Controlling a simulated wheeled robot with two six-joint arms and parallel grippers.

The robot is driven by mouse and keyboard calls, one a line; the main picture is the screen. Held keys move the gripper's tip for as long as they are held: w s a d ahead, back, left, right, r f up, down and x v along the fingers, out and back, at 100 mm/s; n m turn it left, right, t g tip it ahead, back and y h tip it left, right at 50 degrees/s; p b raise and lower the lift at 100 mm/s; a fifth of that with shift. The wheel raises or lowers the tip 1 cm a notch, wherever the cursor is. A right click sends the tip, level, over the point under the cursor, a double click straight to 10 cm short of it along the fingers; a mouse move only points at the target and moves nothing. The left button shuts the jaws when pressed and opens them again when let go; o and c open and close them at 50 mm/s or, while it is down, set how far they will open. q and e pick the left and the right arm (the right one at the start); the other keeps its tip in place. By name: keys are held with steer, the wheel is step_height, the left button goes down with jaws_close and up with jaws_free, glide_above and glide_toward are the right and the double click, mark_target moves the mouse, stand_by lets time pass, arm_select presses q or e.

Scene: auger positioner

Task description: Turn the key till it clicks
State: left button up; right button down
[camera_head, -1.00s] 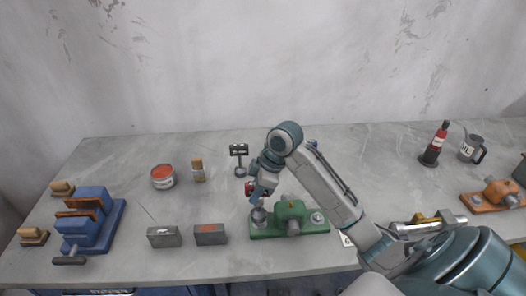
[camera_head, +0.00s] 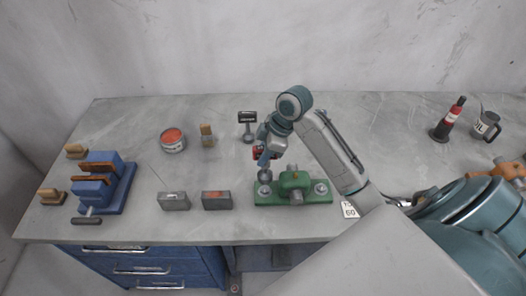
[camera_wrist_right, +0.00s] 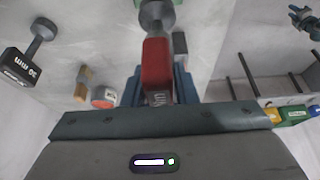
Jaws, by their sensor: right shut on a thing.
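A green fixture (camera_head: 294,184) with grey bolts and a round front boss lies on the bench in the head view. Red shows beside the gripper in the head view. In the wrist view the red handle (camera_wrist_right: 156,68) sits between my blue fingers (camera_wrist_right: 182,82). A grey round part (camera_wrist_right: 156,13) joins its far end, against green at the top edge. I cannot tell the key's turn angle. My left gripper is out of view.
A blue vice-like block (camera_head: 102,180) stands at left. The bench's front edge is close.

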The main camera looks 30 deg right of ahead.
mark_target(260, 173)
steer(key=shift+f+b, duration=0.4)
steer(key=shift+f, duration=0.1)
steer(key=shift+a+f+b, duration=0.1)
steer(key=shift+f+b, duration=0.65)
steer(key=shift+f, duration=1.4)
steer(key=shift+p, duration=0.75)
steer(key=shift+f+b, duration=0.35)
steer(key=shift+f, duration=0.45)
steer(key=c, duration=1.9)
jaws_free()
jaws_close()
